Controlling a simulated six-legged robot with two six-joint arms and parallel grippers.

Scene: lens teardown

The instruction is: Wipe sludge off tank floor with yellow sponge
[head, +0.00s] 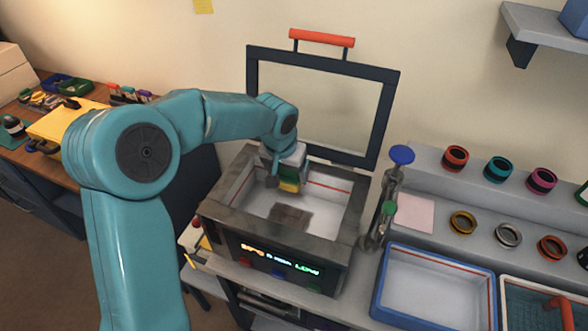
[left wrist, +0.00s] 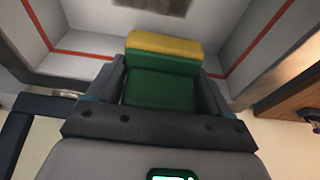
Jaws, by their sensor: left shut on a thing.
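The tank (head: 341,222) stands open on the bench with a red line around its pale inner walls. A dark brown patch of sludge (head: 290,215) lies on the tank floor near the front; its edge shows at the top of the left wrist view (left wrist: 150,4). My left gripper (head: 284,178) reaches down into the back of the tank, shut on the yellow and green sponge (head: 289,186). In the left wrist view the sponge (left wrist: 163,68) sits between the two fingers. The sponge is apart from the sludge; whether it touches the floor I cannot tell. My right gripper is not in view.
The tank's framed lid (head: 390,95) with an orange handle (head: 322,37) stands raised behind it. A metal stand with a blue knob (head: 401,155) is close on the right. A blue-rimmed tray (head: 378,290) and several coloured rings (head: 498,168) lie farther right.

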